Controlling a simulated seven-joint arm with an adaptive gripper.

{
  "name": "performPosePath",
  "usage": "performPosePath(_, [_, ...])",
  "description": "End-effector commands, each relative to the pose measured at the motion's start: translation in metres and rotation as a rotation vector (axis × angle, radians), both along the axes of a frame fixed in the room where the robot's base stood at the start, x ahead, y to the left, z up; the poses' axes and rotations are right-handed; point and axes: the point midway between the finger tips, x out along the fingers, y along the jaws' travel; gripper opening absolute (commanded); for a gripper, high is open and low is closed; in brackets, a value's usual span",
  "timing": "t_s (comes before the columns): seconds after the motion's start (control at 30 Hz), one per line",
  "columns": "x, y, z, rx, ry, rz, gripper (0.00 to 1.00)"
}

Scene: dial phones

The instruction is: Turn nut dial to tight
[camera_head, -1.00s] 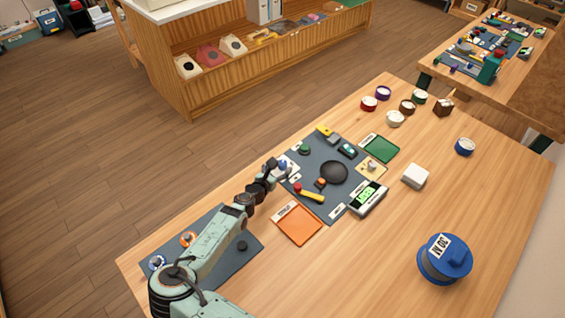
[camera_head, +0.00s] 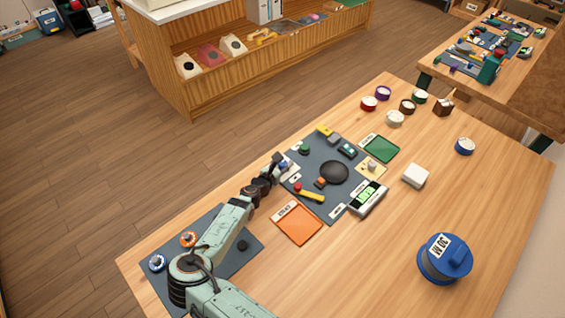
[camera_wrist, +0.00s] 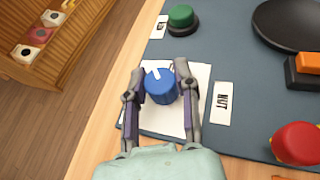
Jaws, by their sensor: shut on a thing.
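The nut dial, a blue round knob (camera_wrist: 161,88) with a white pointer line, sits on a white plate (camera_wrist: 196,112) in the wrist view. The pointer line points up and slightly left in that view. My gripper (camera_wrist: 160,77) is shut on the knob, one finger on each side. A label reading NUT (camera_wrist: 223,102) lies to the right of the plate. In the head view my gripper (camera_head: 276,167) is at the left edge of the dark mat (camera_head: 318,205) and mostly covers the dial. Any tight marking is too small or hidden to read.
A green knob (camera_wrist: 182,17) stands above the dial and a red button (camera_wrist: 298,143) sits to the lower right in the wrist view. A black round pan (camera_head: 334,172) and a green-lit display (camera_head: 368,196) are further right. An orange tray (camera_head: 297,225) lies in front.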

Motion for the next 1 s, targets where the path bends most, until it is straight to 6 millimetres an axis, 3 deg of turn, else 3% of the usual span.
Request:
performPosePath(0.7, [0.0014, 0.0002, -0.0008, 0.003, 0.000, -0.422, 0.00])
performPosePath(1.0, [0.0009, -0.0008, -0.0006, 0.001, -0.001, -0.528, 0.00])
